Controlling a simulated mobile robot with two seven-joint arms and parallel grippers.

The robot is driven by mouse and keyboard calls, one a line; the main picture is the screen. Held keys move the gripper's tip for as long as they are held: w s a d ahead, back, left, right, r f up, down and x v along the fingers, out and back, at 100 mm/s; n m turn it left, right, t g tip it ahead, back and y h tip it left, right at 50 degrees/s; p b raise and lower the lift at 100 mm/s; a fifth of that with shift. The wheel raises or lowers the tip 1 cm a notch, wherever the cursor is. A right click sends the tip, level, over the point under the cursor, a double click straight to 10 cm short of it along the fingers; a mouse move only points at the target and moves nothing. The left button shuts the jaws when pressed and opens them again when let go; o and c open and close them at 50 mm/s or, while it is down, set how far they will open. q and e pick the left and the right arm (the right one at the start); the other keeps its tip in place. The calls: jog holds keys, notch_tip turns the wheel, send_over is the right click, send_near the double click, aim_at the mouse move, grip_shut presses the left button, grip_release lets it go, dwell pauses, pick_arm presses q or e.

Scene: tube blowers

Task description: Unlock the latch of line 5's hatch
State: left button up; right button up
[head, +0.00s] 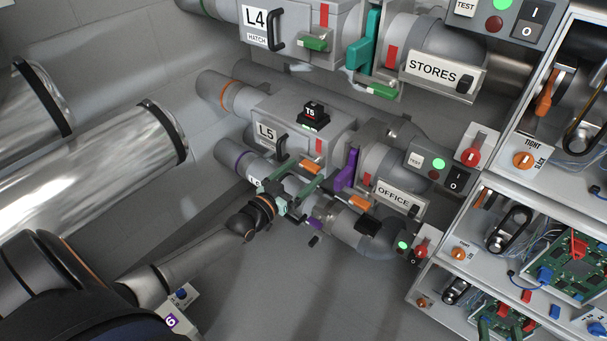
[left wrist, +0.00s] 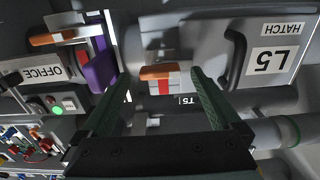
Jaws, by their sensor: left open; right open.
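The line 5 hatch (head: 292,122) is a grey box marked L5 on a pipe, with a dark handle (head: 281,143) on its front. Its orange latch (head: 311,167) sits to the right of the handle, near a red stripe. In the left wrist view the picture is turned over, and the orange latch (left wrist: 160,72) lies crosswise with red and white marks below it. My left gripper (head: 308,171) is open, with its two green fingers on either side of the latch. A gap shows between each finger and the latch in the wrist view.
A purple lever (head: 347,170) stands right of the hatch, before the OFFICE sign (head: 393,197). A black T5 box (head: 313,115) sits on top. The L4 line (head: 300,32) runs above, another line below. Shelves with machinery (head: 520,210) stand at right.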

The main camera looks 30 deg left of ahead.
pick_arm(q)
jog(key=shift+w, duration=0.5)
pick_arm(e)
jog(key=shift+w+r+t, duration=0.2)
jog(key=shift+r+t, duration=0.2)
jog(key=shift+r, duration=0.4)
pick_arm(q)
jog(key=shift+c, duration=0.3)
jog(key=c, duration=1.3)
